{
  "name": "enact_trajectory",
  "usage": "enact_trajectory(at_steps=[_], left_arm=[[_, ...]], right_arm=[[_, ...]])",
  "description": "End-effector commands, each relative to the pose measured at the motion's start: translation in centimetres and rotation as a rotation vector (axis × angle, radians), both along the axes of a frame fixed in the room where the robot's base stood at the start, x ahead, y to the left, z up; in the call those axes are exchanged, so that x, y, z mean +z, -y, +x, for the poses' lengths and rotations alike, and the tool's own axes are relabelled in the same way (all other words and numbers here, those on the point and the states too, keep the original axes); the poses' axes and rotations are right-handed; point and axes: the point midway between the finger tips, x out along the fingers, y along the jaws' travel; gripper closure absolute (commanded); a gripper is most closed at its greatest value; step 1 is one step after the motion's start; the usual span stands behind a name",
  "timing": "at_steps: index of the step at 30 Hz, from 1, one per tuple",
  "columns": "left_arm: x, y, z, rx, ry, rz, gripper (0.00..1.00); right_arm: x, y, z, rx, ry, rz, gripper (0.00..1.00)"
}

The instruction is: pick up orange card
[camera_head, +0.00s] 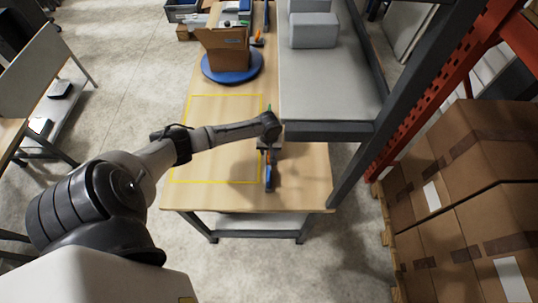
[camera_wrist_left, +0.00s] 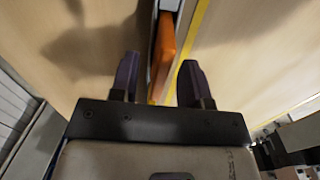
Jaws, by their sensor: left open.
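The orange card (camera_wrist_left: 164,52) shows in the left wrist view as a thick orange strip, seen nearly edge-on, beside a pale grey upright edge. My left gripper (camera_wrist_left: 158,70) is open, with one dark finger on each side of the card's line. The card appears between the fingers; I cannot tell whether either touches it. In the head view my left gripper (camera_head: 269,143) is over the wooden table near its right side, and the card is not clearly seen there. My right gripper is not in view.
A narrow blue and orange dispenser (camera_head: 269,178) stands at the near right of the wooden table (camera_head: 215,180). A grey shelf (camera_head: 325,85) overhangs the right side. A cardboard box (camera_head: 225,48) sits on a blue round base behind. The yellow-outlined table area is mostly clear.

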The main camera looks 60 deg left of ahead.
Motion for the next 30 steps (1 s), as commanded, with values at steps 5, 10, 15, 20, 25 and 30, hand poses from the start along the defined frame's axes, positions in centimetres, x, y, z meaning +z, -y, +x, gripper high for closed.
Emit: enact_trajectory(at_steps=[5, 10, 15, 20, 25, 30], left_arm=[[-2.1, 0.0, 0.0, 0.000, -0.001, 0.000, 0.57], [-2.7, 0.0, 0.0, -0.001, 0.000, 0.000, 0.57], [-2.7, 0.0, 0.0, -0.002, 0.000, 0.000, 0.57], [-2.7, 0.0, 0.0, -0.001, 0.000, 0.000, 0.70], [-2.7, -0.1, 0.0, -0.001, -0.001, 0.001, 0.86], [-2.7, -0.1, 0.0, -0.001, -0.001, 0.001, 1.00]], right_arm=[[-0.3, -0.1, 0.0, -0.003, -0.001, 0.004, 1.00], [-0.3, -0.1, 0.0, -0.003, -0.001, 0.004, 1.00], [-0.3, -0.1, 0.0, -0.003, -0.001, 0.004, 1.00], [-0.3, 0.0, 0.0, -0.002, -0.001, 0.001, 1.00], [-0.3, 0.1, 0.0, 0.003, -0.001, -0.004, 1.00], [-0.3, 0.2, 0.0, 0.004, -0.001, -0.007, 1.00]])
